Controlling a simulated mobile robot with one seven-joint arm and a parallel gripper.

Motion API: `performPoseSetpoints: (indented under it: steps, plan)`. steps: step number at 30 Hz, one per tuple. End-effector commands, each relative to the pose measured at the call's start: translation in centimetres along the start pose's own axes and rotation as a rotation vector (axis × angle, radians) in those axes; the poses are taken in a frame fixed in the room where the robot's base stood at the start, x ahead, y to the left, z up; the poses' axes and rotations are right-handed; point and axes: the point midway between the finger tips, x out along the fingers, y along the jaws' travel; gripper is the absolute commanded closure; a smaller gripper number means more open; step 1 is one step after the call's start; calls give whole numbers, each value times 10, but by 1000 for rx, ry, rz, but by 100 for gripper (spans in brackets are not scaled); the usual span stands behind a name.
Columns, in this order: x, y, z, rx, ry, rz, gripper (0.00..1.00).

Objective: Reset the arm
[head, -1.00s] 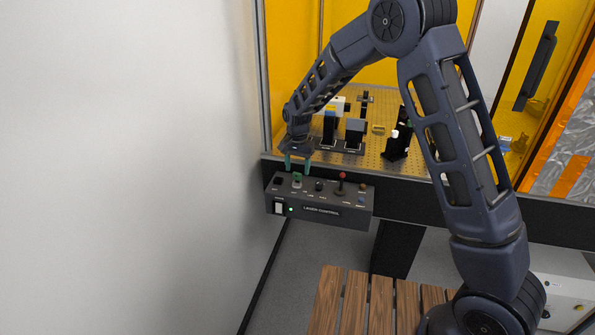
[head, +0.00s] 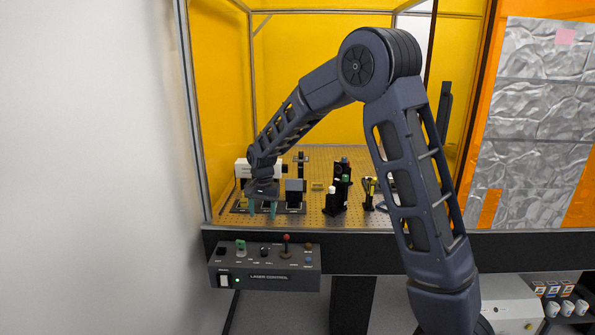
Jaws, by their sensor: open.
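My gripper (head: 262,208) is at the end of my dark blue-grey arm, at the left front of the optical breadboard (head: 315,213). Its two teal fingers point down and are spread apart, with nothing seen between them. In the picture it lies above the laser control box (head: 265,267), clear of its knobs and switches. My arm reaches up from the lower right, bends at a high elbow and comes down to the left.
Black optical mounts (head: 295,190) stand close to the right of my gripper, with more posts (head: 338,190) further right. Yellow panels (head: 310,60) and a metal frame post (head: 190,110) enclose the breadboard. A white wall (head: 80,160) fills the left.

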Motion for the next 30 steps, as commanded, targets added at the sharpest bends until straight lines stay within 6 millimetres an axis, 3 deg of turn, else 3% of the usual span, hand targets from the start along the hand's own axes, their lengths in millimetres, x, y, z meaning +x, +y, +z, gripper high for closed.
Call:
performPoseSetpoints:
  steps: [1,6,14,23,30]
  plan:
    - [-16,18,-5,4,7,-12,43]
    - [-57,73,-12,-7,27,-41,43]
    - [-111,157,-8,-25,73,-74,43]
    - [-158,249,17,-49,138,-93,43]
    - [-184,314,50,-68,200,-91,43]
